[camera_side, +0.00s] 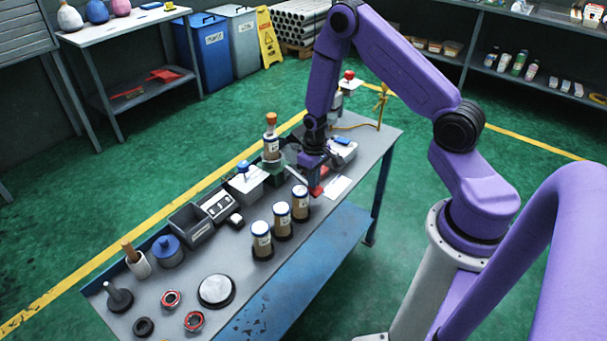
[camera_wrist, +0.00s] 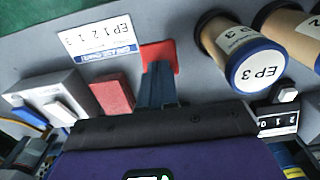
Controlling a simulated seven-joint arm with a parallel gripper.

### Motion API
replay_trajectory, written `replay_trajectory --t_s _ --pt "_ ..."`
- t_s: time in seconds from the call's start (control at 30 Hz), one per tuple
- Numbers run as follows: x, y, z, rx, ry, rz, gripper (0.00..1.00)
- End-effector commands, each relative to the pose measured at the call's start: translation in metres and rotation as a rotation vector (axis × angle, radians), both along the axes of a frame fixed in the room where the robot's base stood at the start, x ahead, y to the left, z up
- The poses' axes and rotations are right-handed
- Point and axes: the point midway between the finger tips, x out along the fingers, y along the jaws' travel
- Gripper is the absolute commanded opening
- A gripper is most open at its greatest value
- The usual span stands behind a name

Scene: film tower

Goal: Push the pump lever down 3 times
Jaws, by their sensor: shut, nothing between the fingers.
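The pump (camera_side: 272,160) appears to be the green-based unit with an amber cylinder and orange top in the side view. A pale bar (camera_side: 296,174) beside it looks like its lever, partly hidden by my gripper. A red pad (camera_side: 316,191), apparently the lever's end, lies by my gripper (camera_side: 315,181). In the wrist view the red pad (camera_wrist: 160,54) shows just past my fingertips (camera_wrist: 157,70). My gripper is shut and empty, pointing down over the pad. I cannot tell whether the fingers touch it or how far down the lever is.
Three labelled jars with blue rims, including the EP3 jar (camera_wrist: 262,68), stand close by in a row (camera_side: 281,221). A white chart card (camera_wrist: 97,38), a red block (camera_wrist: 112,97) and a grey box (camera_wrist: 45,98) lie near my fingers. The bench front (camera_side: 250,290) has free room.

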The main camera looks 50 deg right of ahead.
Motion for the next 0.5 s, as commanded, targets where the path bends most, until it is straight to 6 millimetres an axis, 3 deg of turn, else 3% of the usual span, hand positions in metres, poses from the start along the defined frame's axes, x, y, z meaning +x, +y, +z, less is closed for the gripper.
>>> replay_trajectory --t_s 0.17,0.5 --pt "0.003 0.0 0.0 0.0 -0.01 0.001 0.0" --pt "0.002 0.0 0.025 0.0 -0.007 0.001 0.0"
